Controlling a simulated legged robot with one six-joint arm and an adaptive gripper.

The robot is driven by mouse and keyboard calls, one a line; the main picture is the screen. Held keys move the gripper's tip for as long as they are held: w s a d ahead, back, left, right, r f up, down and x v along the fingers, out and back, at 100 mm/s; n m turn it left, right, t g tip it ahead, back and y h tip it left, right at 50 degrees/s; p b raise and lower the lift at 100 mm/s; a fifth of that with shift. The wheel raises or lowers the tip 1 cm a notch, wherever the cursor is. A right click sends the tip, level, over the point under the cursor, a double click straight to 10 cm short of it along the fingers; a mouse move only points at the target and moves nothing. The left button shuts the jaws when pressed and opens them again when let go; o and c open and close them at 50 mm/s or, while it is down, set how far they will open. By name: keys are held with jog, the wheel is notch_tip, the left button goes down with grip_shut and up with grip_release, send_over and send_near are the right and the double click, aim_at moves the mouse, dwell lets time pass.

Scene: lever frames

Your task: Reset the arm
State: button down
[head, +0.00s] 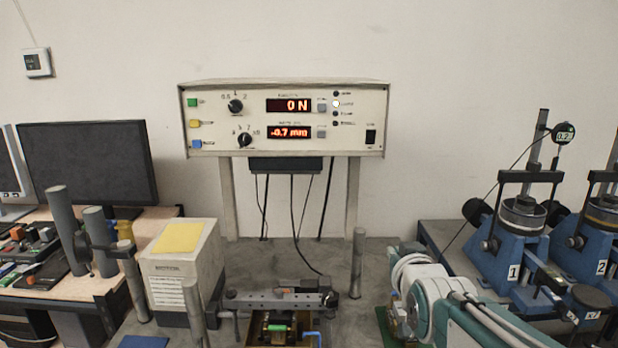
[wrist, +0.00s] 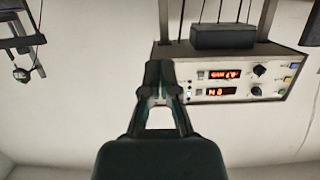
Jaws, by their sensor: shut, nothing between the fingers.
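My gripper (wrist: 160,78) shows in the wrist view with its dark fingertips together, empty, pointing up the picture. It touches nothing that I can see. A dark grey metal bar (head: 262,300) lies level across a bench fixture at bottom centre in the head view, with a green piece (head: 276,327) and a blue handle (head: 308,334) below it. The cream control console (head: 284,143) hangs above, reading 0 N and -0.7 mm, one white lamp lit. It appears upside down in the wrist view (wrist: 238,78). My fingertips are not identifiable in the head view.
Two blue lever frames, marked 1 (head: 511,265) and 2 (head: 597,262), stand on the right with a dial gauge (head: 564,132) above. Grey posts (head: 358,262) rise around the fixture. A beige box with a yellow top (head: 180,237) and a monitor (head: 90,165) are left.

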jog(key=s+f+g, duration=0.4)
jog(key=s+f, duration=0.1)
jog(key=s, duration=0.6)
jog(key=s+f+g, duration=0.5)
jog(key=s, duration=0.6)
jog(key=shift+s+f, duration=0.35)
jog(key=shift+f, duration=0.05)
